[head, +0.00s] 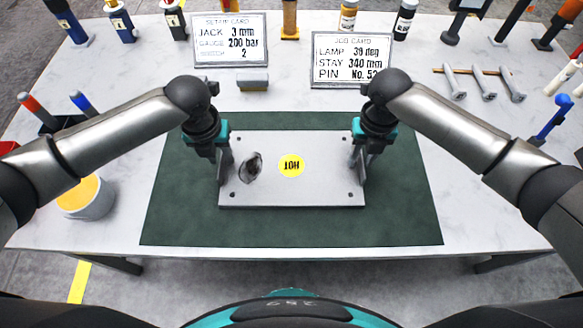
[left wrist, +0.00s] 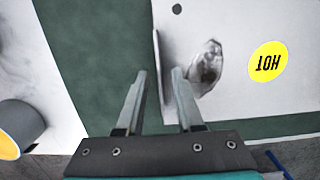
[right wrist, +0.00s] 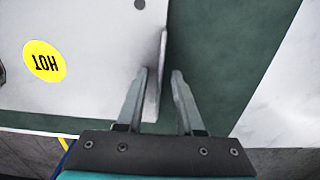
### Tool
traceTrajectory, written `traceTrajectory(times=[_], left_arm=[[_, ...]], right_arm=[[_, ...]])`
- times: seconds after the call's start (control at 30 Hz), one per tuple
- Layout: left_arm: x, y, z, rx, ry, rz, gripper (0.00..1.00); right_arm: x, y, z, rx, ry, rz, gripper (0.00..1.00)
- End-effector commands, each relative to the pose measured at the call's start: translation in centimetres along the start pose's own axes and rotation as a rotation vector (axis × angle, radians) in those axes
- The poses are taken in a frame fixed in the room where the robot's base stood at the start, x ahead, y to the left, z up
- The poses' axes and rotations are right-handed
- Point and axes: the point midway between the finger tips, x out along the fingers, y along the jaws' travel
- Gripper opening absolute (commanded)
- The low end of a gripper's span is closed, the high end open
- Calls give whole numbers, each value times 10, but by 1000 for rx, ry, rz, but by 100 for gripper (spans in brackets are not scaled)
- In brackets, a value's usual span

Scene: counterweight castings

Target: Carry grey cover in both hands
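The grey cover (head: 320,185) is a flat rectangular plate with a round yellow HOT label, corner holes and a dark oval mark or opening on its left part. It lies over the green mat (head: 190,220). My left gripper (head: 222,165) is at its left edge. In the left wrist view the fingers (left wrist: 160,75) stand apart on either side of the upright left edge. My right gripper (head: 362,162) is at the right edge. In the right wrist view its fingers (right wrist: 160,75) also straddle the edge, with gaps showing. The cover's underside is hidden.
Two white cards, the setup card (head: 231,40) and job card (head: 351,60), stand behind the mat. A pot with yellow contents (head: 88,197) is at the left. Bolts on a rail (head: 483,80) and a blue tool (head: 552,118) are at the right. Bottles line the back.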

Motion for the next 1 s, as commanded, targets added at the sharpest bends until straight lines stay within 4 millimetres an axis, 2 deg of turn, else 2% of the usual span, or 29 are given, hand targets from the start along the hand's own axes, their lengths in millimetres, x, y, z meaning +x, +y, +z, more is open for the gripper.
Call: traceTrajectory(times=[0.3,0.5,0.67,0.77,0.87,1.0], left_arm=[[-65,1,1,1,-5,2,36],[-97,1,1,-1,-3,2,36],[-108,1,0,0,-1,3,36],[-109,1,0,-1,0,4,36],[-109,1,0,-1,0,4,36],[-109,1,0,-1,0,3,36]], right_arm=[[0,0,0,-1,0,1,36],[0,0,0,0,0,1,36],[-2,0,0,-1,-1,1,36],[-11,0,1,-1,-4,1,36],[-27,0,1,-2,-5,1,36],[-59,0,2,-2,-7,1,36]])
